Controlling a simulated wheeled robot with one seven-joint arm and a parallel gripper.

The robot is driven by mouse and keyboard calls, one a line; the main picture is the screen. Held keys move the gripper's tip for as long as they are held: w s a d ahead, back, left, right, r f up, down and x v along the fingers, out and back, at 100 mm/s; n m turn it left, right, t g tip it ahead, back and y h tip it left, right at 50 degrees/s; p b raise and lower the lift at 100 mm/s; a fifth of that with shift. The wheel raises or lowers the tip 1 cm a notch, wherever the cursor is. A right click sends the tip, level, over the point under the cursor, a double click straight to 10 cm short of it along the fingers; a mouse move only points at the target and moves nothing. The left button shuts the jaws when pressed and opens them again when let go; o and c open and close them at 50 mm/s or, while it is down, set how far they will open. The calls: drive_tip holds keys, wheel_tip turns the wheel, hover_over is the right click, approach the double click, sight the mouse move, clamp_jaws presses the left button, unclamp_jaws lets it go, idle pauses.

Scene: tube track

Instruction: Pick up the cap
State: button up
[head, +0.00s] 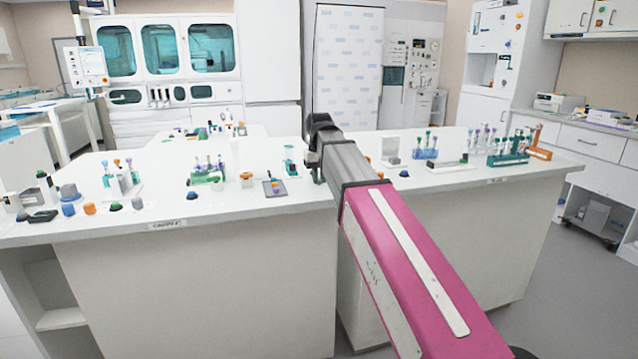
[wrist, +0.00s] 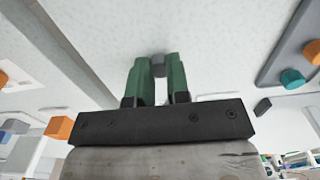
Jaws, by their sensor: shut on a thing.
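A small grey cap (wrist: 158,66) sits between the green fingertips of my gripper (wrist: 158,70) in the wrist view. The fingers are shut on it, one on each side. Only part of the cap shows; the fingers hide the rest. The pale counter lies behind it, and I cannot tell how far the cap is from that surface. In the head view my arm reaches over the white counter (head: 240,290), and its own links hide the fingers and the cap.
In the wrist view a grey tray (wrist: 306,28) holds a teal piece (wrist: 292,79) and an orange piece. An orange block (wrist: 60,127) is at the left. In the head view, racks with tubes (head: 508,148) stand at the right, and several loose caps and a grey-blue piece (head: 69,191) at the left.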

drive_tip(key=shift+r, duration=0.1)
drive_tip(key=shift+r, duration=2.7)
drive_tip(key=shift+w, duration=0.1)
